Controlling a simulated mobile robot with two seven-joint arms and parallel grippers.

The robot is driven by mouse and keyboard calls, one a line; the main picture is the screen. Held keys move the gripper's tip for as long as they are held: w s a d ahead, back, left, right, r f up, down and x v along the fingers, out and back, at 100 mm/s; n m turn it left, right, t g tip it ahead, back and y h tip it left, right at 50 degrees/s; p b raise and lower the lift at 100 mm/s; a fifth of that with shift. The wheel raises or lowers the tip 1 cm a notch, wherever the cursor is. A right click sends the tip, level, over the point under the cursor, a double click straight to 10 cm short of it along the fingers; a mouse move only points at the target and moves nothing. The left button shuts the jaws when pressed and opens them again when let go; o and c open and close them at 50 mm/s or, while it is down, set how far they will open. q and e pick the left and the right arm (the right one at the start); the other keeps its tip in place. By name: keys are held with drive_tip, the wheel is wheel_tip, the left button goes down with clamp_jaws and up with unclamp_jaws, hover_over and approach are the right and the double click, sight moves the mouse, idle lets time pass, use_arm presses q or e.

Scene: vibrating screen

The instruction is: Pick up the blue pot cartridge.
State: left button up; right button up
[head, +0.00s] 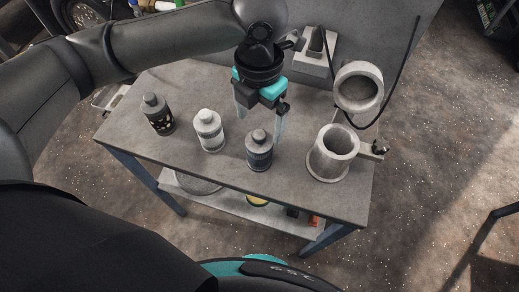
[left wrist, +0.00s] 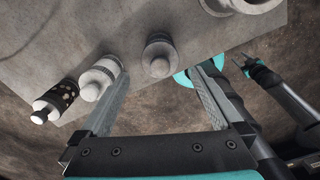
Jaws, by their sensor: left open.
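The blue pot cartridge (head: 259,153) is a grey-capped bottle with a dark blue label, upright near the table's front edge. It also shows in the left wrist view (left wrist: 159,57), from above, ahead of my fingers. My left gripper (head: 260,119) is open and empty, pointing down above and just behind it; one finger overlaps its upper edge in the head view. The fingers show apart in the left wrist view (left wrist: 157,77), with the bottle between their lines. I see no contact. A dark, teal-trimmed part at the wrist view's right may be my right gripper (left wrist: 245,65); its jaws are unclear.
A white bottle (head: 208,131) and a black-labelled bottle (head: 158,114) stand to the left on the grey table (head: 210,175). A grey open cylinder (head: 332,153) stands to the right, with a tilted ring (head: 358,87) behind it. A dark cable rises at the right.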

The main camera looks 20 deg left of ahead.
sight(259, 144)
use_arm(q)
wheel_tip(259, 144, down, 10)
drive_tip(key=shift+r+b, duration=0.2)
drive_tip(key=shift+b, duration=0.7)
drive_tip(key=shift+r, duration=0.1)
drive_tip(key=c, duration=1.4)
use_arm(e)
wheel_tip(259, 144, down, 2)
drive_tip(key=shift+d, duration=0.1)
use_arm(q)
drive_tip(key=shift+r, duration=0.1)
